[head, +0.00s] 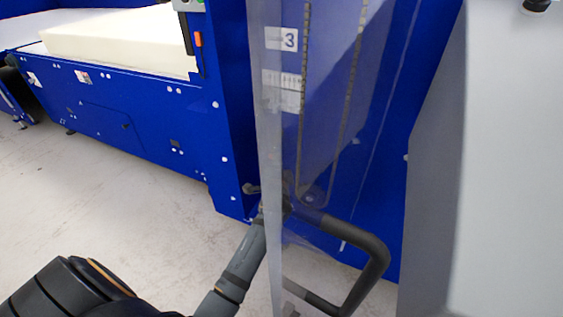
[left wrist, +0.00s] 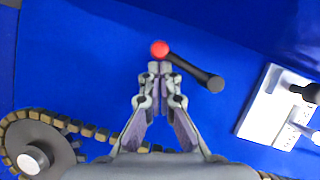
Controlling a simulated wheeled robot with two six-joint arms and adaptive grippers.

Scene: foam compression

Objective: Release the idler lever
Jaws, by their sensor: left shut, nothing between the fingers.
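The lever, a dark rod with a red knob (left wrist: 160,48) at one end and a black end (left wrist: 215,84) at the other, shows in the left wrist view against a blue panel. My left gripper (left wrist: 160,67) is shut and empty. Its tips are just below the red knob in that picture; I cannot tell whether they touch it. In the head view my left gripper (head: 273,205) is low at the edge of the clear panel, partly blurred by it, and the red knob cannot be made out. My right gripper is not in view.
A clear panel (head: 290,130) with a black tubular handle (head: 375,262) stands before the blue machine (head: 150,125). A chain and a sprocket (left wrist: 38,150) are close to the gripper. Grey floor (head: 70,200) is clear.

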